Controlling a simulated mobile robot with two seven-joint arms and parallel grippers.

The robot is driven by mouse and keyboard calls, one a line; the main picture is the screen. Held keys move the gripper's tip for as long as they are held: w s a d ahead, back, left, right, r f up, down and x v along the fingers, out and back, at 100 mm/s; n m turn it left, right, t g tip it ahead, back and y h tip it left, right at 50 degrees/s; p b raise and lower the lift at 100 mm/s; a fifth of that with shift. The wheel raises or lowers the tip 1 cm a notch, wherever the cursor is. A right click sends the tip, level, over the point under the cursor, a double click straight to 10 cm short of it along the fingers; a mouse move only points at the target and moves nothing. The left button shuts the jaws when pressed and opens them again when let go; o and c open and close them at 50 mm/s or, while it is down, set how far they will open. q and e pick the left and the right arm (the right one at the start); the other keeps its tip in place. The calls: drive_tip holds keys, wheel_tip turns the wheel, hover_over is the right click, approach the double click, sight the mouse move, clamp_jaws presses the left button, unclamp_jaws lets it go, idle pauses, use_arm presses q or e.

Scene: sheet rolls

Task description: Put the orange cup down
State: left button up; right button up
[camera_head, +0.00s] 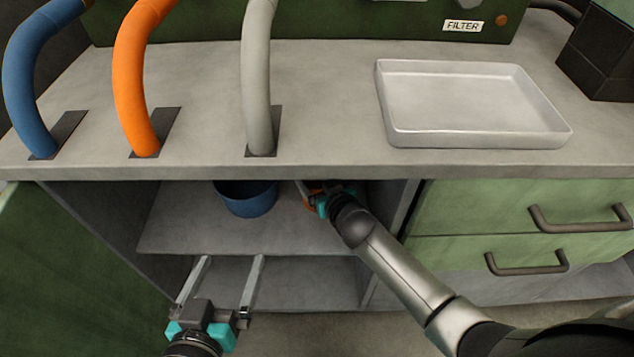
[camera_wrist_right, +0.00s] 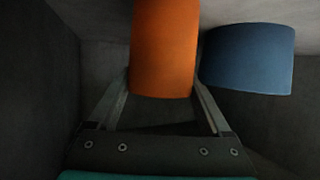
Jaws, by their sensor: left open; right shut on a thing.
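The orange cup (camera_wrist_right: 163,45) is between the fingers of my right gripper (camera_wrist_right: 162,85) in the right wrist view, and the fingers touch its sides. In the head view my right gripper (camera_head: 308,193) reaches into the open cabinet under the counter, and only a sliver of orange shows beside it. I cannot tell whether the cup touches the shelf. My left gripper (camera_head: 228,270) is open and empty in front of the cabinet.
A blue cup (camera_head: 247,200) stands on the cabinet shelf (camera_head: 185,222), close beside the orange cup in the right wrist view (camera_wrist_right: 248,58). The counter edge (camera_head: 300,172) hangs over the opening. Drawers (camera_head: 520,215) are at right. A white tray (camera_head: 470,140) lies on the counter.

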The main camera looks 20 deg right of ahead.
use_arm(q)
drive_tip(key=shift+d+r, duration=0.15)
use_arm(e)
drive_tip(key=shift+f, duration=0.1)
drive_tip(key=shift+f, duration=0.15)
drive_tip(key=o, duration=1.3)
use_arm(q)
drive_tip(key=shift+d+r+t, duration=0.1)
drive_tip(key=shift+d+t, duration=0.05)
drive_tip(key=shift+t, duration=0.35)
